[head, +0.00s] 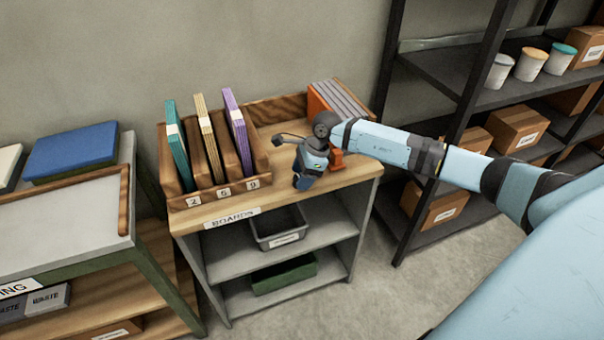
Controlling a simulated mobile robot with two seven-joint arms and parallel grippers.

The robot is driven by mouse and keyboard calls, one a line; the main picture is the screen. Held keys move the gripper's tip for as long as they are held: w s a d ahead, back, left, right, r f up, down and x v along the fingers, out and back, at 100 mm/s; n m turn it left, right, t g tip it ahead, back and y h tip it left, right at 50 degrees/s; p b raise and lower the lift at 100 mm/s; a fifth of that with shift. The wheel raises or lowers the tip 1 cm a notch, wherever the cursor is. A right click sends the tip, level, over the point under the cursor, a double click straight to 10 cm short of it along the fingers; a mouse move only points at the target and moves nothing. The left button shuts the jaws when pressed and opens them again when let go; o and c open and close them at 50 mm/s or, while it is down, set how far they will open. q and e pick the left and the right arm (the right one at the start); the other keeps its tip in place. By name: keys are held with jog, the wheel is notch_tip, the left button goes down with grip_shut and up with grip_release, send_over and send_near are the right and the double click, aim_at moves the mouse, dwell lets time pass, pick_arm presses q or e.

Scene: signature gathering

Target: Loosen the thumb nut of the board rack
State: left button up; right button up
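The wooden board rack (180,203) stands on the left of the cabinet top, with slots labelled 2, 6 and 9. A teal board (177,145), a tan board (209,137) and a purple board (238,132) stand upright in it. My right gripper (303,181) is over the cabinet top, to the right of the rack, pointing down. Whether its fingers are open or shut is too small to tell. A small orange part (337,160) shows beside my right wrist. I cannot make out the thumb nut; the gripper and wrist may hide it. My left gripper is out of view.
Orange and grey boards (338,98) stand behind my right wrist. The cabinet (340,190) holds a dark bin (280,228) and a green tray (284,274) below. A bench (75,215) is at left, dark shelving (440,70) with boxes at right. Bare floor lies front right.

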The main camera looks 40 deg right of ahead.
jog(key=c, duration=0.7)
